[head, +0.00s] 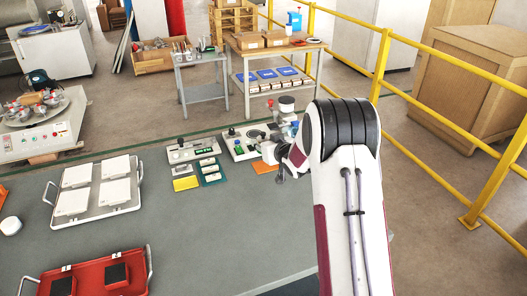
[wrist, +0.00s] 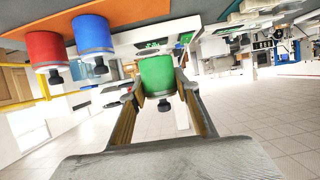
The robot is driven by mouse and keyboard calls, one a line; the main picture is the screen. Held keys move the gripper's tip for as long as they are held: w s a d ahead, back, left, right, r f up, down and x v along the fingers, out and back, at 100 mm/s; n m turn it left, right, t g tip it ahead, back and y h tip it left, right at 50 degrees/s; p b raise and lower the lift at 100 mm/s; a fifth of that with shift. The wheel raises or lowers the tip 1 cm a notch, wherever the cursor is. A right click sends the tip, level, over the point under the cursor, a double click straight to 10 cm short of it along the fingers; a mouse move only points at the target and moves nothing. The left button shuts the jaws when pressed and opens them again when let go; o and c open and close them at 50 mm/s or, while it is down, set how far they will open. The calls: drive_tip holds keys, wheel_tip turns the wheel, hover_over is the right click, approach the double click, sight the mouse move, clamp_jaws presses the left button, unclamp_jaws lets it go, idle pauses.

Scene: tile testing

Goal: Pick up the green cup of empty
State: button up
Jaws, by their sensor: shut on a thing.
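In the wrist view, the green cup (wrist: 157,76) is a short cylinder with a dark knob on its near end. My gripper (wrist: 159,90) has one finger on each side of it and is shut on it. A blue cup (wrist: 93,35) and a red cup (wrist: 46,47) of similar shape are to its left. Whether the green cup is clear of the surface behind it, I cannot tell.
On the grey-green table (head: 190,235) are a white tray (head: 125,198) with several white boxes, a red tray (head: 130,284) with black pieces, a yellow block (head: 186,184) and a white device (head: 240,147). The table's middle is clear. A yellow railing (head: 440,125) runs along the right.

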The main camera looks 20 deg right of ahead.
sight(264, 135)
drive_tip(key=shift+r, duration=1.55)
